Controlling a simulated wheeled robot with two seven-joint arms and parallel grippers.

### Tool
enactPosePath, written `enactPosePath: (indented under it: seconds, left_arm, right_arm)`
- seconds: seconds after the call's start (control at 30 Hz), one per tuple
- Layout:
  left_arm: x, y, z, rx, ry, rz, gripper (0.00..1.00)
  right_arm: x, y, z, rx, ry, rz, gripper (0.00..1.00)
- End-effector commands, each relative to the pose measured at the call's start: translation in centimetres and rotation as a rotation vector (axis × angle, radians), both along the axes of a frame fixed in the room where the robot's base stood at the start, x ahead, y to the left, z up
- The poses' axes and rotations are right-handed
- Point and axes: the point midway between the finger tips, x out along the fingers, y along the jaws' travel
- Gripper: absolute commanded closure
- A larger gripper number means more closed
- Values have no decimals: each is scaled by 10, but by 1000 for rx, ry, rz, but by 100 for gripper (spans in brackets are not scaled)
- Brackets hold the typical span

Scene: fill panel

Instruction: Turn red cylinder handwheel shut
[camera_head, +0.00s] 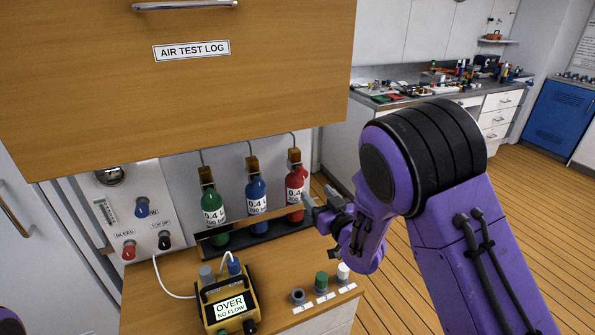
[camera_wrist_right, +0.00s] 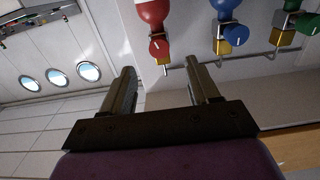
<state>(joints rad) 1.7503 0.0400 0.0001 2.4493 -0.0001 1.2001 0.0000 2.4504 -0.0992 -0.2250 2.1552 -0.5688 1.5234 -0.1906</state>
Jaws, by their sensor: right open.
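The red cylinder (camera_head: 296,183) stands at the right end of a row of three in the dark rack under the wooden cabinet. Its brass valve (camera_head: 294,156) shows on top, but I cannot make out the handwheel in the head view. In the right wrist view the red handwheel (camera_wrist_right: 160,46) sits at the valve by the end of the red cylinder (camera_wrist_right: 153,10). My right gripper (camera_head: 320,205) is just right of the red cylinder. In the wrist view its fingers (camera_wrist_right: 165,85) are apart, with nothing between them, and the handwheel is beyond them. My left gripper is out of view.
The blue cylinder (camera_head: 256,192) and green cylinder (camera_head: 212,208) stand left of the red one. The wooden cabinet (camera_head: 180,90) overhangs them. A yellow meter (camera_head: 228,302) reading "OVER NO FLOW" and several small fittings occupy the counter (camera_head: 170,285) in front.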

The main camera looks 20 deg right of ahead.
Motion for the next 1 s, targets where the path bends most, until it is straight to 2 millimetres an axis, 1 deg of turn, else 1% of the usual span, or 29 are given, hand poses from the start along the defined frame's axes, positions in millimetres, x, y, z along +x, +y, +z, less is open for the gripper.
enactPosePath:
  seconds: [0.07,0.13,0.3,0.4,0.5,0.6,0.83,0.87,0.9,0.97,1.0]
  left_arm:
    - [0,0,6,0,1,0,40]
    - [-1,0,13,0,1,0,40]
    - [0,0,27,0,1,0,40]
    - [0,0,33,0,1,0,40]
    - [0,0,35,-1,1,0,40]
    - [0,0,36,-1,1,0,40]
    - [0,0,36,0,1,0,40]
    - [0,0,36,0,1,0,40]
    - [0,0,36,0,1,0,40]
    - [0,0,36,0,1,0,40]
    - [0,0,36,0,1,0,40]
  right_arm:
    - [9,-1,2,1,0,-3,40]
    - [22,-3,4,2,-1,-6,40]
    - [61,-5,3,0,0,-8,40]
    - [80,-5,2,2,0,-9,40]
    - [93,-4,1,1,1,-6,40]
    - [99,-3,0,2,1,-6,40]
    - [101,-1,-1,1,1,-5,40]
    - [101,-1,-1,1,1,-5,43]
    - [101,-1,-1,1,1,-5,56]
    - [101,-1,-1,1,1,-4,75]
    - [101,-1,-1,1,1,-4,88]
